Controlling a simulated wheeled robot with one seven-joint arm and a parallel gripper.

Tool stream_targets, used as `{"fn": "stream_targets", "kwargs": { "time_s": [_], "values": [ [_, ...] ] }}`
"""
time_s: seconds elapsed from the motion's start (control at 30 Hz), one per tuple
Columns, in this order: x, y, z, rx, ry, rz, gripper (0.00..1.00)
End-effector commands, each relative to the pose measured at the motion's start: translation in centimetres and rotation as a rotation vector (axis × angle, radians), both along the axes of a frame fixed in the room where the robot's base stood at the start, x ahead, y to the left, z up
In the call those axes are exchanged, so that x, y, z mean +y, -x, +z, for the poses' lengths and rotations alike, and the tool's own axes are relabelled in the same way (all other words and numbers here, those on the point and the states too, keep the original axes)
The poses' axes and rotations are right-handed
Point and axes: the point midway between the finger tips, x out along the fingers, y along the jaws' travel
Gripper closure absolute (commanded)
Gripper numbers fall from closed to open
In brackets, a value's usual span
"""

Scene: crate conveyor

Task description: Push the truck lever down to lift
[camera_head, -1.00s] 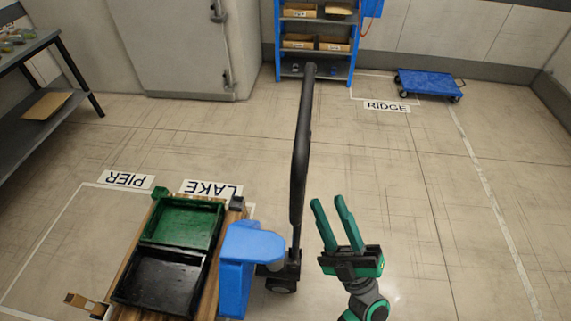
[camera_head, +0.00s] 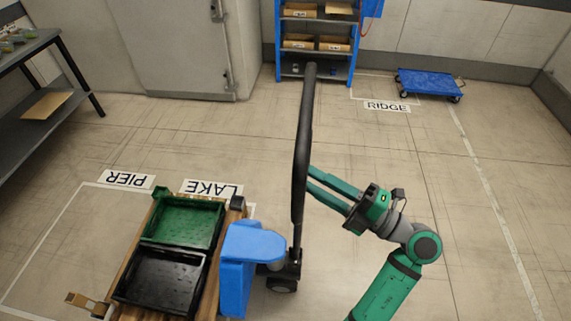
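The blue pallet truck (camera_head: 240,268) stands at the lower middle. Its long black lever (camera_head: 303,140) rises upright from the wheeled base. My gripper (camera_head: 309,178) reaches in from the right, its two green fingers pointing left at the middle of the lever. The fingers look parallel with a gap between them, and nothing shows between them. Their tips are at the lever's right edge, partly hidden by it; I cannot tell whether they touch.
A wooden pallet (camera_head: 210,297) carries a green crate (camera_head: 150,238) and a black crate (camera_head: 117,292) left of the truck. A blue shelf (camera_head: 279,45) and a blue cart (camera_head: 428,84) stand at the back. Floor on the right is clear.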

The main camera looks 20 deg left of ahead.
Motion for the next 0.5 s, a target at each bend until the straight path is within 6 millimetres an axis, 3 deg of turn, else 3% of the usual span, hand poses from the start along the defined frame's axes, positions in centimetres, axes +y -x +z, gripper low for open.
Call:
{"fn": "stream_targets", "kwargs": {
  "time_s": [0.3, 0.5],
  "values": [
    [5.5, -0.5, 1.0, -0.002, -0.001, 0.005, 0.68],
    [7.3, -0.8, 1.4, -0.001, -0.002, 0.002, 0.68]
  ]
}}
